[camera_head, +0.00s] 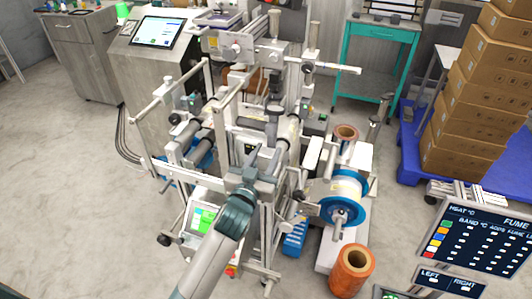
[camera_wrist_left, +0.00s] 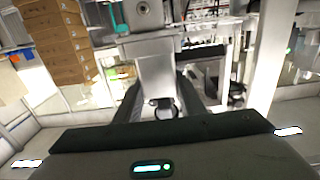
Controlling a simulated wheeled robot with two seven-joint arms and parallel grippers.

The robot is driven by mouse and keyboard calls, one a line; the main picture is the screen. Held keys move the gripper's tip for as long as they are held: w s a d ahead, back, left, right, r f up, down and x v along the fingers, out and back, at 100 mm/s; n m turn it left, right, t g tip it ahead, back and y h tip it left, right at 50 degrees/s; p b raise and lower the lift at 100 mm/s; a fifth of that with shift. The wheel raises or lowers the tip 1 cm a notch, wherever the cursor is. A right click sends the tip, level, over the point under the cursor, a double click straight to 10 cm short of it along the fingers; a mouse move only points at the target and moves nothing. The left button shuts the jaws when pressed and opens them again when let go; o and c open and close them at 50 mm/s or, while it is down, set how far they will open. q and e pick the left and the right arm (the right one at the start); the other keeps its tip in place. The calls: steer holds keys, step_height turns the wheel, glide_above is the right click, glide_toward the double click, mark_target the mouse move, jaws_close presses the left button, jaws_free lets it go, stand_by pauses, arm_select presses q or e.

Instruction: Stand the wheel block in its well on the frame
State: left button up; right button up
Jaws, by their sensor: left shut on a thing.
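My left gripper (camera_head: 252,160) reaches in from the bottom of the head view to the front of the metal frame (camera_head: 180,168). In the left wrist view its dark fingers (camera_wrist_left: 163,100) are shut on a grey metal block (camera_wrist_left: 157,72), which I take to be the wheel block. A dark rounded part shows low between the fingers. In the head view the block is hard to tell from the pale machine parts around the gripper. I cannot make out the well, nor whether the block touches the frame. My right gripper is not in view.
Rails and rollers crowd around the gripper. A blue-rimmed reel (camera_head: 342,203) and an orange spool (camera_head: 353,268) stand to the right. Cardboard boxes (camera_head: 470,110) are stacked on a blue pallet (camera_head: 408,165). A teal cart (camera_head: 372,75) stands behind. The floor at left is clear.

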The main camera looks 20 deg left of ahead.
arm_select(q)
steer(key=shift+s+a+f+b, duration=0.1)
steer(key=shift+a+f+b, duration=0.1)
steer(key=shift+f+b, duration=0.3)
steer(key=shift+f, duration=0.45)
stand_by(0.5)
steer(key=o, duration=1.2)
steer(key=shift+f, duration=0.1)
steer(key=shift+o, duration=0.2)
